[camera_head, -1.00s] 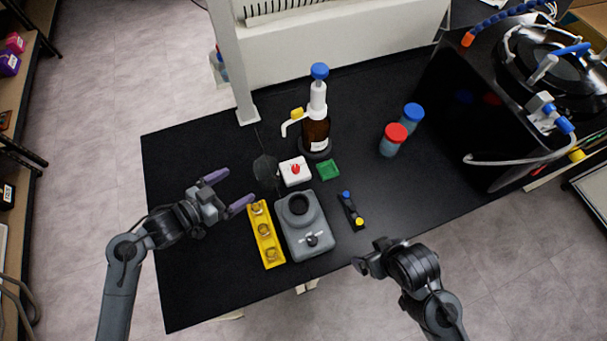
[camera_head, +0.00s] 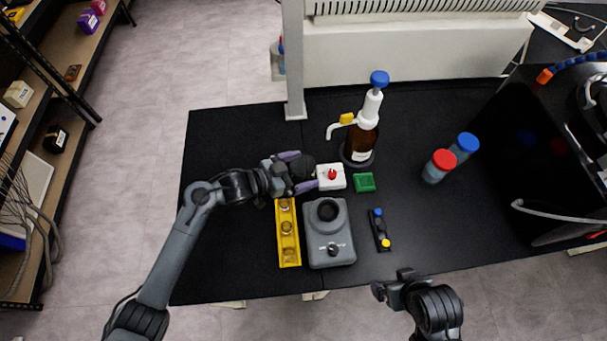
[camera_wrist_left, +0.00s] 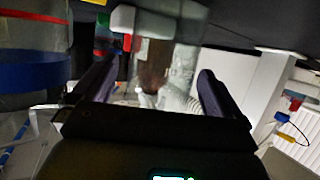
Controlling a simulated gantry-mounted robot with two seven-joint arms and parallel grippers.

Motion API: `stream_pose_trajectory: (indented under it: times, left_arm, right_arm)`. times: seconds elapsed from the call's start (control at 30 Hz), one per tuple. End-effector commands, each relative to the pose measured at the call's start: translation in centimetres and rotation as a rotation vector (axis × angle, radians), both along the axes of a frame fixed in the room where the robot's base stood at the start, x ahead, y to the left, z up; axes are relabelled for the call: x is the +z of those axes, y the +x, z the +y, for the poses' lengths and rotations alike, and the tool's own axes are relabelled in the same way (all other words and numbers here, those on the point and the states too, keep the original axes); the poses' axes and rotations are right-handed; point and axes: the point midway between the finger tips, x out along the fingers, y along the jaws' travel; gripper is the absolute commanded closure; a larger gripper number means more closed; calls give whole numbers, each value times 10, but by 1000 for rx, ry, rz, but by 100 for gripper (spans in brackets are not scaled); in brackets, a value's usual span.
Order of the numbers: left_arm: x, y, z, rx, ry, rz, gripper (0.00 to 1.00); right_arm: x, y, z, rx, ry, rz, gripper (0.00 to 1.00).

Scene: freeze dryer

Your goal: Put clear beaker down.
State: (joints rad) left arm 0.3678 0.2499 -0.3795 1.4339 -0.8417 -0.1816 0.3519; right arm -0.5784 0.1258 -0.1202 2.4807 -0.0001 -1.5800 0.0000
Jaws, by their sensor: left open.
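The clear beaker (camera_head: 303,167) is a dark see-through round shape on the black bench, left of the white block with the red knob. My left gripper (camera_head: 297,171) is open around it, with one purple finger on the far side and one on the near side. In the left wrist view a blurred clear glass wall (camera_wrist_left: 186,65) shows between the two spread fingers. I cannot tell whether the fingers touch it. My right gripper (camera_head: 391,286) is apart, off the bench's front edge; its jaw opening is unclear.
The white block (camera_head: 331,177) and green tray (camera_head: 364,182) lie just right. The yellow rack (camera_head: 288,245) and grey device (camera_head: 329,247) stand nearer. The brown dispenser bottle (camera_head: 361,142) stands behind; red-capped (camera_head: 438,166) and blue-capped (camera_head: 464,148) bottles are right. The bench's left part is clear.

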Motion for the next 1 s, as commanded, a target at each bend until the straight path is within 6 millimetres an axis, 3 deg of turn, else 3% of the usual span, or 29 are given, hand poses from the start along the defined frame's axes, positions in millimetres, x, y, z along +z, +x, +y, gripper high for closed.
stream_pose_trajectory:
  times: [0.37, 0.8, 1.0]
  left_arm:
    - [-4, 5, -9, 1, 2, -1, 1]
    - [-3, 5, -9, 1, 1, -1, 63]
    - [-3, 5, -9, 1, 1, -1, 64]
  right_arm:
    - [-3, 0, 0, -1, 1, 1, 1]
    - [-3, -1, 2, -6, 9, 2, 1]
    - [-3, -1, 2, -6, 9, 3, 1]
